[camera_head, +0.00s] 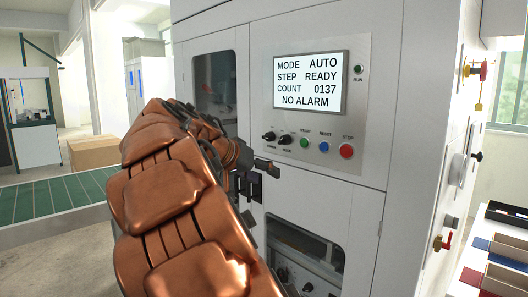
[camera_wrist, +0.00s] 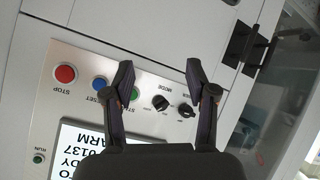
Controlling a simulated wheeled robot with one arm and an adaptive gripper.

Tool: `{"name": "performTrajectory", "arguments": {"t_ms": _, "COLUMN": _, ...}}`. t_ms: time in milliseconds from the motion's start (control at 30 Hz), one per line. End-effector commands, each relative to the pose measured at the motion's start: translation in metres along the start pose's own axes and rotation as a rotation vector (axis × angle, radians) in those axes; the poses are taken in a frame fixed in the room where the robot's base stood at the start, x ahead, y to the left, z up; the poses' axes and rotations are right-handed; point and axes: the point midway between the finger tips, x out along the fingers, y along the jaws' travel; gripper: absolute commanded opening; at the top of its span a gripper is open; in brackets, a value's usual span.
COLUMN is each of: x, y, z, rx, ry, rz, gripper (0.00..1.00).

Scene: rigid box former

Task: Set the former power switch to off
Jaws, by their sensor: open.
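The former's control panel (camera_head: 312,100) has two black rotary knobs at its lower left. The left knob (camera_head: 268,136) appears to be the power switch; its small label is hard to read and its setting cannot be told. The mode knob (camera_head: 285,139) sits beside it. In the wrist view, the panel is turned around, with the power knob (camera_wrist: 186,111) right of the mode knob (camera_wrist: 160,102). My gripper (camera_head: 262,178) is open and empty, near the machine front, below and left of the knobs. In the wrist view, both knobs show between its spread fingers (camera_wrist: 158,75).
Right of the knobs are a green start button (camera_head: 305,143), a blue reset button (camera_head: 324,147) and a red stop button (camera_head: 346,151). The display (camera_head: 310,81) reads AUTO, READY, NO ALARM. A black door latch (camera_wrist: 247,45) stands out near my gripper. A green conveyor (camera_head: 55,195) lies left.

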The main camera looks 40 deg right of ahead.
Motion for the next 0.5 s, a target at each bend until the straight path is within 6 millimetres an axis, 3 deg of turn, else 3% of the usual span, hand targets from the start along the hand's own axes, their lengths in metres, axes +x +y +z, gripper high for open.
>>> {"name": "performTrajectory", "arguments": {"t_ms": 200, "x": 0.014, "y": -0.025, "z": -0.055, "rx": 0.197, "ry": 0.203, "rz": 0.080, "gripper": 0.57}}
{"name": "performTrajectory", "arguments": {"t_ms": 500, "x": 0.019, "y": -0.060, "z": -0.105, "rx": 0.457, "ry": 0.456, "rz": 0.087, "gripper": 0.57}}
